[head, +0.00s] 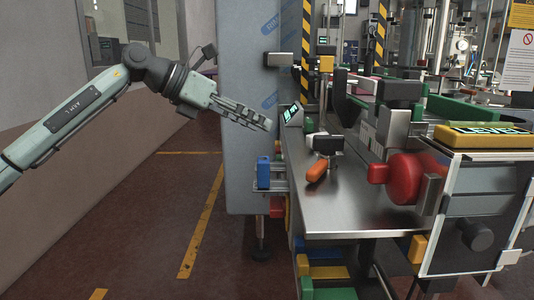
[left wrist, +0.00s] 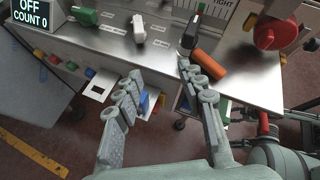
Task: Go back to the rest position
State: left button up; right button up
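My left gripper (head: 258,119) is at the end of my left arm, stretched out from the left in the head view. It is in the air by the left edge of the steel machine table (head: 345,212). In the left wrist view its two fingers (left wrist: 163,82) are spread apart with nothing between them. The table's edge and an orange handle (left wrist: 209,64) appear beyond the fingertips. I cannot tell whether the fingers touch anything there.
The table carries a small display (left wrist: 32,10), a green knob (head: 309,123), the orange handle (head: 317,171) and a red round knob (head: 405,180). A grey cabinet column (head: 240,170) stands behind my gripper. Open floor (head: 130,220) lies at the left.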

pick_arm(q)
jog(key=w+a+f+n+t+y, duration=0.35)
jog(key=a+f+n+t, duration=1.1)
jog(key=n, duration=1.05)
jog(key=s+a+f+n+g+y, duration=0.25)
jog(key=a+f+n+y, duration=0.35)
jog(key=f, duration=0.4)
jog(key=s+a+f+n+g+y, duration=0.1)
jog(key=s+a+f+n+y, duration=0.3)
jog(key=a+f, duration=0.5)
jog(key=s+a+f+n+g+y, duration=0.15)
jog(key=s+a+f+g, duration=0.25)
jog(key=s+f, duration=0.45)
jog(key=s+a+f+n+g, duration=0.35)
jog(key=s+f, duration=0.25)
jog(key=s, duration=0.5)
jog(key=s+a+f+n+g+y, duration=0.1)
jog(key=s+a+f+n+g, duration=0.2)
jog(key=s+f, duration=0.55)
jog(key=s+d+f+n+g+h, duration=0.1)
jog(key=s+d, duration=0.1)
jog(key=d, duration=0.6)
jog(key=s+d+f+n+h, duration=0.1)
jog(key=s+d+f+h, duration=0.1)
jog(key=d, duration=0.6)
jog(key=shift+s+f+g, duration=0.15)
jog(key=shift+f+g, duration=0.15)
jog(key=shift+g, duration=0.05)
